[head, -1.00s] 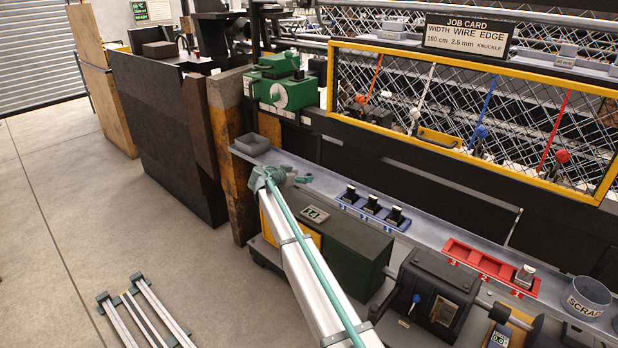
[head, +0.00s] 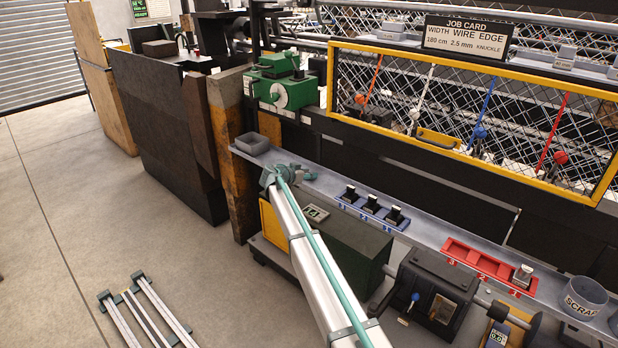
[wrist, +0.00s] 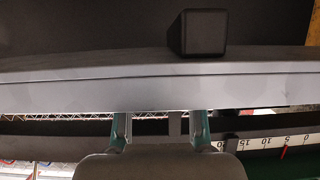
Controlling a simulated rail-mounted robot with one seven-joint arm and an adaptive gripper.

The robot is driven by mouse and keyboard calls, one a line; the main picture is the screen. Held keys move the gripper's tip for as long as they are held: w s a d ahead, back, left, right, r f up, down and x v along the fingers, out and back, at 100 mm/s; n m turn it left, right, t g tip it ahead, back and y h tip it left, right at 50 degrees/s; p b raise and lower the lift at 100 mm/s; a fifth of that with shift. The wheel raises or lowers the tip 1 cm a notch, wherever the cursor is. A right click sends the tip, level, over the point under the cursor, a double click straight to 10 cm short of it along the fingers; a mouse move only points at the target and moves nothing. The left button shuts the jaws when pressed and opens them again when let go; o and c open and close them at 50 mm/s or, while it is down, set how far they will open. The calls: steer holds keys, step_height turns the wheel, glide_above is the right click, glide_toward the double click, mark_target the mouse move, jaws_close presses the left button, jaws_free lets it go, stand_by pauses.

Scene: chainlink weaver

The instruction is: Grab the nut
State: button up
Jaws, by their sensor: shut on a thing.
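My gripper (head: 284,173) is at the shelf rail, just right of the small grey bin (head: 251,143) in the head view. In the wrist view my gripper (wrist: 160,127) shows two teal fingers that stand apart, with a grey piece (wrist: 175,124) between them. The gripper is shut on this piece, which I take for the nut. Its shape is mostly hidden by the gripper body, and it is too small to make out in the head view.
A blue holder (head: 351,206) with several black-topped pieces and a red tray (head: 457,253) lie further right on the rail. A scrap cup (head: 583,297) stands at the right end. A green and yellow machine (head: 345,240) is below. A dark block (wrist: 203,33) shows in the wrist view.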

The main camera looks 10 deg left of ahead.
jaws_close()
steer(key=shift+r, duration=0.15)
